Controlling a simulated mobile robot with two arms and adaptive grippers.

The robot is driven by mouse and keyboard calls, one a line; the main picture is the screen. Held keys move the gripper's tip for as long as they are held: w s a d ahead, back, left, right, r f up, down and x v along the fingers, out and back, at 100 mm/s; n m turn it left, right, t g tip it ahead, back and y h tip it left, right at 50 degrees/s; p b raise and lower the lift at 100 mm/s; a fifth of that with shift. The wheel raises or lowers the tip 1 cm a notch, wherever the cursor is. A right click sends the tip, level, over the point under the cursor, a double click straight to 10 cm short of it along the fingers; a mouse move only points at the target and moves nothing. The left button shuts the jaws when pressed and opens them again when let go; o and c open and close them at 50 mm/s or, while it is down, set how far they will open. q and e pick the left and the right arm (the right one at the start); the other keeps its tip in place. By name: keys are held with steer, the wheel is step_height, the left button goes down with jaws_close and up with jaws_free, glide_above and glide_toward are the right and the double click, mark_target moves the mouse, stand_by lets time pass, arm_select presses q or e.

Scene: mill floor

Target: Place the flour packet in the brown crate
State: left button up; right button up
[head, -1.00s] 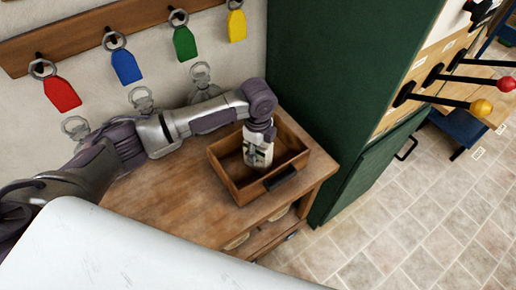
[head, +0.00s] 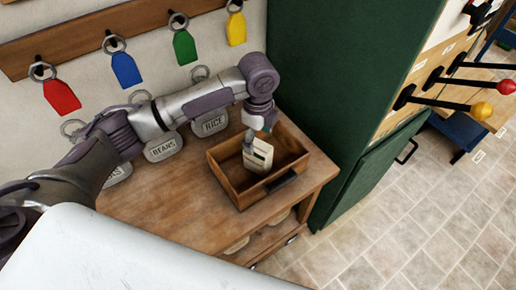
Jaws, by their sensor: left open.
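The flour packet (head: 260,157), pale with dark print, is inside the brown crate (head: 233,193), leaning at a tilt. The crate stands on the wooden cabinet top, with a dark handle on its front. My left gripper (head: 257,138) is open and points down just above the packet's top end. A finger overlaps the packet's upper left side in the head view, so I cannot tell whether they touch. My right gripper is not in view.
Labelled tags for beans (head: 164,147) and rice (head: 210,123) are behind my left arm. Coloured tags hang from a wooden rail (head: 75,48) above. A green cabinet (head: 330,95) stands close to the crate's right. The wooden top (head: 165,205) is clear left of the crate.

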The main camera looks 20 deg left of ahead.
arm_select(q)
steer(key=shift+r, duration=2.4)
